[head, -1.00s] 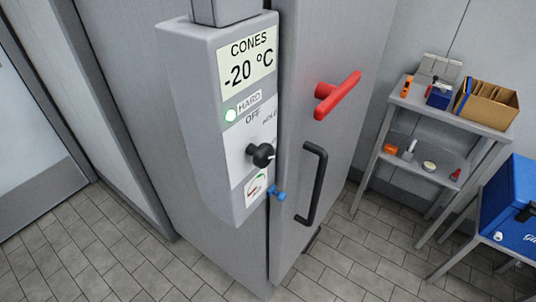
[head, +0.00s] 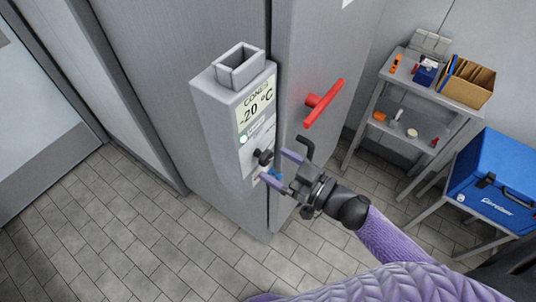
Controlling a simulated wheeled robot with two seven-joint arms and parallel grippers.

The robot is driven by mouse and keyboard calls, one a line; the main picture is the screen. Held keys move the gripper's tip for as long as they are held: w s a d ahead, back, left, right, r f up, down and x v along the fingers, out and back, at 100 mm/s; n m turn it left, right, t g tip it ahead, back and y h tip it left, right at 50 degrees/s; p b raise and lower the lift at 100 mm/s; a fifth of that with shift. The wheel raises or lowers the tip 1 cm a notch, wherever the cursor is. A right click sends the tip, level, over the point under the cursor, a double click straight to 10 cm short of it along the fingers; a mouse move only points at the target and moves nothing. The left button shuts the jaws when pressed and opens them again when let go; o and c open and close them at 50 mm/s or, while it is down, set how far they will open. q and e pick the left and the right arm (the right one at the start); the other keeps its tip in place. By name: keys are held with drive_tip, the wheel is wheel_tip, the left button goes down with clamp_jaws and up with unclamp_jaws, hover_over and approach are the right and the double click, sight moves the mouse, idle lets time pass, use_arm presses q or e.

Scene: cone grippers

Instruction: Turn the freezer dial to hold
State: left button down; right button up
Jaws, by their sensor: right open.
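The freezer dial is a black knob (head: 265,157) on the front of the grey control box (head: 220,125). Above it is a display (head: 256,103) reading -20 °C, with a green light (head: 243,140) below. The dial's labels are too small and partly covered to read. My right gripper (head: 274,167) reaches in from the right, its two purple-grey fingers apart on either side of a gap just beside the knob. I cannot tell whether a finger touches the knob. My left gripper is not in view.
A red handle (head: 323,103) and a black door handle (head: 305,146), partly hidden by my gripper, stick out of the freezer door. A shelf (head: 444,97) with boxes and a blue cooler (head: 497,180) stand right. Tiled floor is open.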

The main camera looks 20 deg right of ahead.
drive_tip(key=shift+x, duration=1.25)
clamp_jaws()
drive_tip(key=n, duration=0.5)
drive_tip(key=shift+n, duration=0.3)
drive_tip(key=n, duration=0.5)
drive_tip(key=shift+n+b, duration=0.4)
drive_tip(key=shift+n, duration=0.3)
unclamp_jaws()
drive_tip(key=shift+d, duration=0.1)
